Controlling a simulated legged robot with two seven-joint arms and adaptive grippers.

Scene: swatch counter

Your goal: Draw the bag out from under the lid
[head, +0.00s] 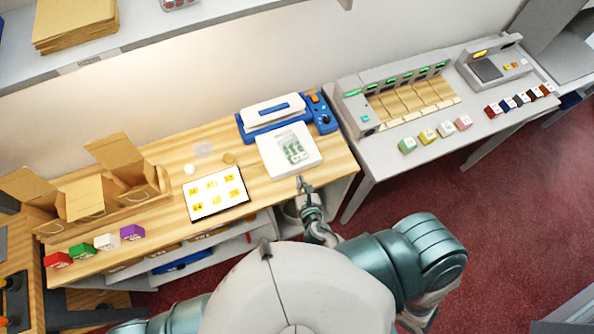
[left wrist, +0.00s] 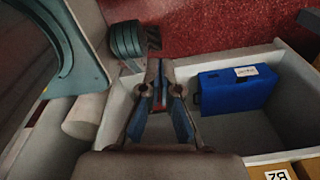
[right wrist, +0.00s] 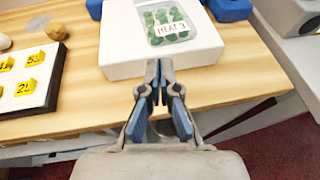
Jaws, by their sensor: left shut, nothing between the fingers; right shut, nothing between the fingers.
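A clear bag of green pieces with a white label (head: 293,149) lies flat on a white block (head: 274,168). The bag also shows in the right wrist view (right wrist: 166,20). Behind the block stands a blue sealer (head: 321,116) with a white lid (head: 272,112). The bag appears clear of the lid in the head view. My right gripper (head: 300,181) is shut and empty just in front of the block, apart from the bag; its closed fingers show in the right wrist view (right wrist: 159,64). My left gripper (left wrist: 158,66) is shut and empty, hidden in the head view.
A white tray with yellow numbered tiles (head: 219,192) lies left of the block. Cardboard boxes (head: 85,200) and coloured blocks (head: 107,241) are farther left. In the left wrist view, a blue case (left wrist: 238,88) sits in a grey bin (left wrist: 290,75).

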